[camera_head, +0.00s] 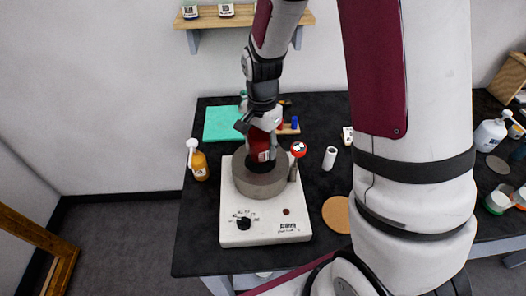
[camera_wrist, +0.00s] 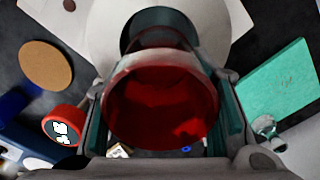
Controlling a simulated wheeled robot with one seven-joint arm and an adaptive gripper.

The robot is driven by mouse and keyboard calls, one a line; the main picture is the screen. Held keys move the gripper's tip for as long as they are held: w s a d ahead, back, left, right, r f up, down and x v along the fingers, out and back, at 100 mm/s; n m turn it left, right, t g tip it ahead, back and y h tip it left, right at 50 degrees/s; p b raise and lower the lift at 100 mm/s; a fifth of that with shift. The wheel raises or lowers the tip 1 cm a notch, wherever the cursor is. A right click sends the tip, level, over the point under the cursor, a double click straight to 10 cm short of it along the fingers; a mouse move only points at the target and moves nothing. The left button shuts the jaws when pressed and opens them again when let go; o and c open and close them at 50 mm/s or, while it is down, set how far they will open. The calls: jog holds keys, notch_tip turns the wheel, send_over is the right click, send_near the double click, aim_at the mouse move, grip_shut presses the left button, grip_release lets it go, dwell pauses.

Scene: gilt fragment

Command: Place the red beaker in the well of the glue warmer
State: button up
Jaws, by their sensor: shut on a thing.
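The red beaker (camera_head: 261,147) is held upright in my gripper (camera_head: 262,122), above the glue warmer. In the wrist view I look down into the open red beaker (camera_wrist: 162,100), with the gripper fingers (camera_wrist: 165,120) shut on either side of it. The glue warmer (camera_head: 236,226) is a white box with a round grey collar (camera_head: 245,187) around a dark well (camera_head: 262,163). The beaker's base is over or just at the well; I cannot tell whether it touches. In the wrist view the dark well (camera_wrist: 155,18) shows beyond the beaker's rim.
An orange pump bottle (camera_head: 200,166) stands left of the warmer, a white cylinder (camera_head: 330,158) and a cork disc (camera_head: 337,214) to its right. A red-topped object (camera_head: 298,149) stands close by the collar. A green mat (camera_head: 222,123) lies behind.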

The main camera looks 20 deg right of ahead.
aim_at(263, 156)
jog(key=shift+f, duration=1.4)
jog(key=shift+f, duration=0.25)
jog(key=shift+s+f, duration=0.1)
jog(key=shift+f, duration=0.05)
jog(key=shift+f, duration=0.1)
jog(key=shift+s+f, duration=0.15)
jog(key=shift+f, duration=0.05)
jog(key=shift+c, duration=1)
jog(key=o, duration=1.4)
jog(key=shift+d+f, duration=0.1)
jog(key=shift+c, duration=0.2)
jog(key=shift+r, duration=0.2)
